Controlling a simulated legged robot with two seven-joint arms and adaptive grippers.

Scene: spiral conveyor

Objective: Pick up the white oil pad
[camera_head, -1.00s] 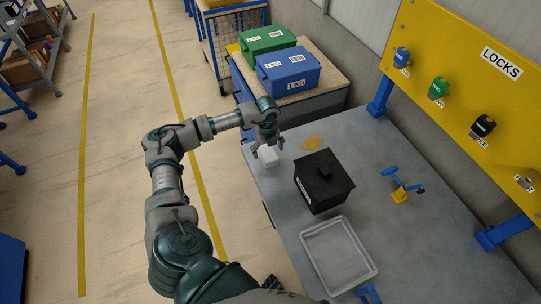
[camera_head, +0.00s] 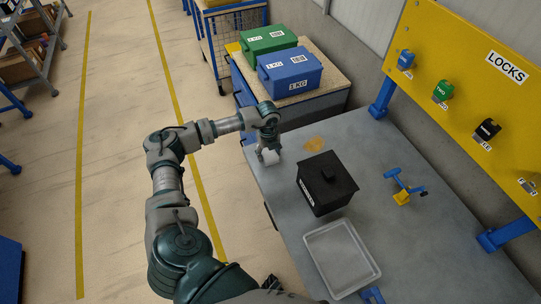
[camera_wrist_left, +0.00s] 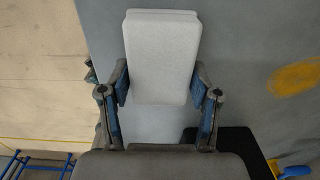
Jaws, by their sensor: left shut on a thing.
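The white oil pad (camera_head: 271,157) is a small white block at the far left corner of the grey table, and it fills the middle of the left wrist view (camera_wrist_left: 162,58). My left gripper (camera_head: 268,154) is shut on it, with one finger on each side of the pad in the wrist view (camera_wrist_left: 161,88). I cannot tell whether the pad touches the table or is slightly above it. My right gripper is not in view.
A black lidded box (camera_head: 326,184) stands right of the pad, with an empty grey tray (camera_head: 342,258) in front of it. A yellow patch (camera_head: 315,144) marks the table. A blue and yellow tool (camera_head: 403,188) lies right. Blue (camera_head: 290,72) and green bins stand behind.

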